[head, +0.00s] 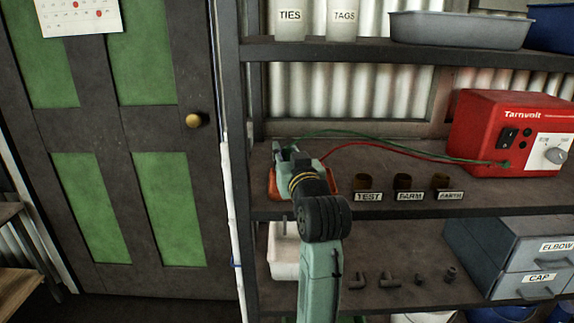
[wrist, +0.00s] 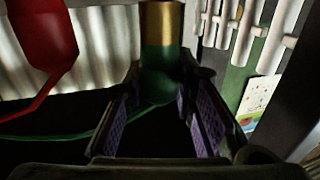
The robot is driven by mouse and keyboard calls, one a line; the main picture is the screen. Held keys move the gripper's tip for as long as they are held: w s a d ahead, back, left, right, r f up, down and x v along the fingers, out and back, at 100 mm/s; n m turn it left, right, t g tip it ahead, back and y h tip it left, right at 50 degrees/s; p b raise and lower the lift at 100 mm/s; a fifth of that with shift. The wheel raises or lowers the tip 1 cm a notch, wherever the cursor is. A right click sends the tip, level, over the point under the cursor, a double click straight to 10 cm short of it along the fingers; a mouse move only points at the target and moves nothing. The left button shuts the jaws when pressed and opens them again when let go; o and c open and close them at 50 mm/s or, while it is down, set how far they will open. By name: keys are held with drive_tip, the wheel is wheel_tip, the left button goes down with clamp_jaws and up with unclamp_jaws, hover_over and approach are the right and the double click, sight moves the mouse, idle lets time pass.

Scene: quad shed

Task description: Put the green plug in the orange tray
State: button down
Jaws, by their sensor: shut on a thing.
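The green plug (wrist: 160,75), with a brass end, sits between the purple-padded fingers of my gripper (wrist: 165,85) in the wrist view. My gripper is shut on it, and a green lead trails away to the left. In the head view my gripper (head: 286,152) is at the left end of the middle shelf, in front of or over the orange tray (head: 333,183). My arm hides most of the tray, with only its edges showing either side. I cannot tell the plug's height above it. A red plug (wrist: 42,32) with a red lead shows at the upper left of the wrist view.
A red Tarnvolt unit (head: 505,130) stands on the shelf at right, with red and green leads running left. A shelf upright (head: 229,120) is close on the left.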

drive_tip(key=shift+f, duration=1.7)
drive_tip(key=shift+f, duration=0.2)
drive_tip(key=c, duration=1.3)
unclamp_jaws()
drive_tip(key=shift+c, duration=0.2)
drive_tip(key=shift+r, duration=0.1)
